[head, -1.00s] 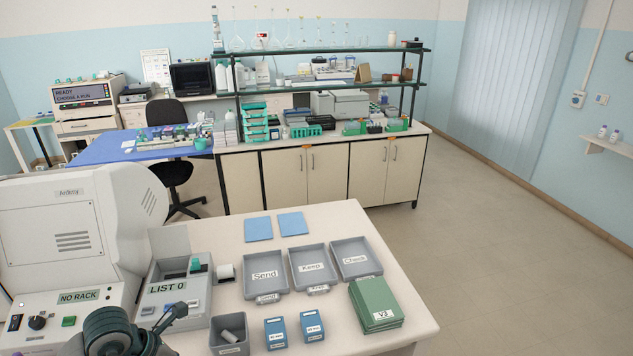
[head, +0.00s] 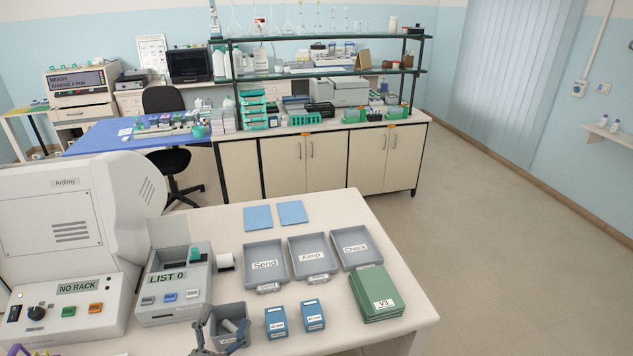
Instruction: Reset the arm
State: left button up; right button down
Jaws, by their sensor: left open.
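My left gripper (head: 213,334) is at the bottom edge of the head view, its dark grey fingers open. It overlaps the left side of a small grey bin (head: 232,344) on the front bench. I cannot tell whether it touches the bin. A light grey piece shows at the bin's mouth; I cannot tell whether it is part of the gripper or a separate thing. Most of my left arm is out of frame.
Right of the bin stand two blue boxes (head: 276,322). Behind are trays marked Send (head: 264,265), Keep and Check, and green V3 folders (head: 377,294). Left are the LIST 0 box (head: 175,291) and a machine (head: 57,220) reading NO RACK.

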pick_arm(q)
jog(key=s+a+f+n+g+y, duration=0.2)
jog(key=f+n+g+y, duration=0.1)
jog(key=f, duration=0.4)
jog(key=s+a+f+n+g+y, duration=0.1)
jog(key=a+f+n+g+y, duration=0.2)
jog(key=f, duration=0.4)
jog(key=s+a+f+n+g+y, duration=0.2)
jog(key=f+n, duration=0.2)
jog(key=f, duration=0.3)
jog(key=s+d+f+n+g+h, duration=0.1)
jog(key=s+d+f+g, duration=0.2)
jog(key=s+f+g, duration=0.35)
jog(key=s+d+f+n+g, duration=0.1)
jog(key=s+d+f+g, duration=0.25)
jog(key=s+f, duration=0.65)
notch_tip(320, 180, down, 22)
jog(key=s+a+g, duration=0.2)
jog(key=s, duration=0.1)
jog(key=s+a+f+g, duration=0.1)
jog(key=s+a+f, duration=0.2)
jog(key=s+f, duration=1.5)
jog(key=shift+s+f+m, duration=0.15)
jog(key=shift+m, duration=0.15)
pick_arm(e)
jog(key=shift+a, duration=0.6)
